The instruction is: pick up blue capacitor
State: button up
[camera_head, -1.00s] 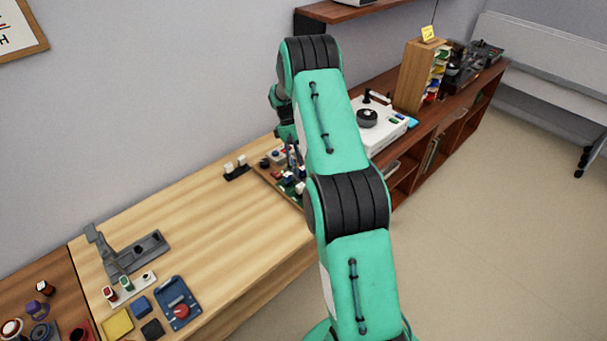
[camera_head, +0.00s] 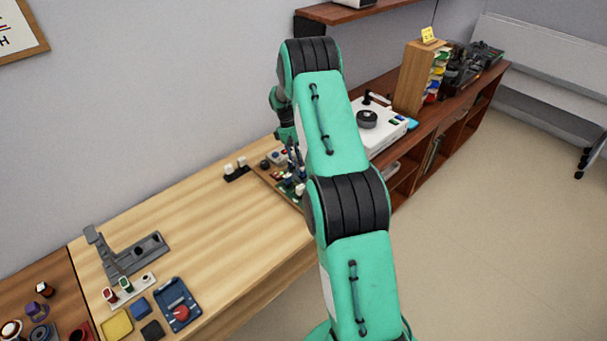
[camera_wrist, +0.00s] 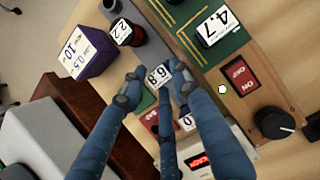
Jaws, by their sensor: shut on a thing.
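My gripper (camera_wrist: 157,82) has its blue fingers closed around a small part with a white top marked 6.8 (camera_wrist: 158,73) in the wrist view. The sides of this part are mostly hidden by the fingers, so I cannot tell its body colour. A blue-purple box with a white label reading 0.5 and 10 (camera_wrist: 88,52) stands apart, left of the fingers. In the head view my gripper (camera_head: 292,158) is low over the crowded board at the far end of the wooden table, partly behind my arm.
In the wrist view, a part marked 2.2 (camera_wrist: 122,31), a part marked 4.7 (camera_wrist: 216,27), a red switch (camera_wrist: 239,75) and a black knob (camera_wrist: 273,122) surround the fingers. In the head view, the middle of the wooden table (camera_head: 200,215) is clear.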

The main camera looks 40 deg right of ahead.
jog(key=shift+r+p, duration=1.05)
jog(key=shift+r, duration=3.95)
jog(key=shift+r, duration=0.1)
